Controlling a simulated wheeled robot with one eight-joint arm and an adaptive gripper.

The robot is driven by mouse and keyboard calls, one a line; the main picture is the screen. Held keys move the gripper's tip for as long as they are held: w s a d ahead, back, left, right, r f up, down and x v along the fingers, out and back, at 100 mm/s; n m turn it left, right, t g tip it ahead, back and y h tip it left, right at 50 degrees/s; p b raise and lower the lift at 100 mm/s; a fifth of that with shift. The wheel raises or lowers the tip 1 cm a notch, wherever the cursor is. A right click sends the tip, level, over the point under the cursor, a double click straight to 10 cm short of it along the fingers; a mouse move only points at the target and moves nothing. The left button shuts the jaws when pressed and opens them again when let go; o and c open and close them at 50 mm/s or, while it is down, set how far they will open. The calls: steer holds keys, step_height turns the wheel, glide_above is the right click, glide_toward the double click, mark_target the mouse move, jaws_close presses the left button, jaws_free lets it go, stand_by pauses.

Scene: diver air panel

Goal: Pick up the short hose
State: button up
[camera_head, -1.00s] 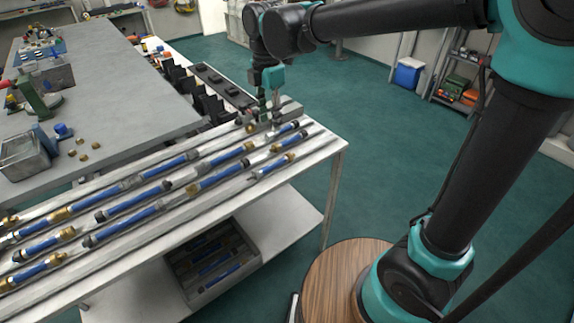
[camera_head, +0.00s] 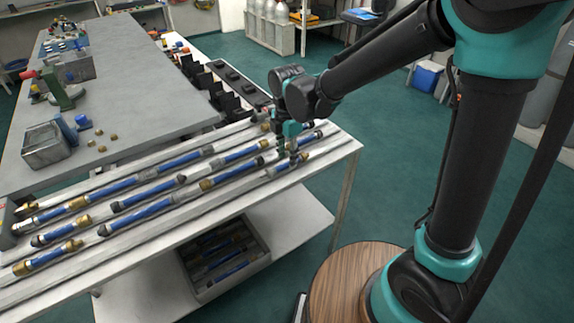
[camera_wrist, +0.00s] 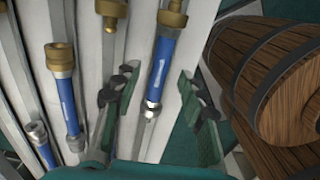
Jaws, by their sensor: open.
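A short blue hose (camera_wrist: 160,70) with a brass fitting at one end and a silver fitting at the other lies in a channel of the white rack. My gripper (camera_wrist: 157,89) is open, with one finger on each side of this hose in the wrist view. I cannot tell whether the fingers touch it. In the head view my gripper (camera_head: 294,157) is over the right end of the rack, by the short hose (camera_head: 281,170) in the front rows, and partly hides the fittings there.
Several other blue hoses (camera_head: 140,210) lie in parallel channels to the left. A grey bin (camera_head: 262,262) with hoses stands on the lower shelf. A grey workbench (camera_head: 130,95) is behind the rack. Wooden barrel-like shapes (camera_wrist: 285,75) fill the wrist view's right side.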

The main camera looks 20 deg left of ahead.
step_height(320, 180, down, 2)
jaws_close()
stand_by(0.4)
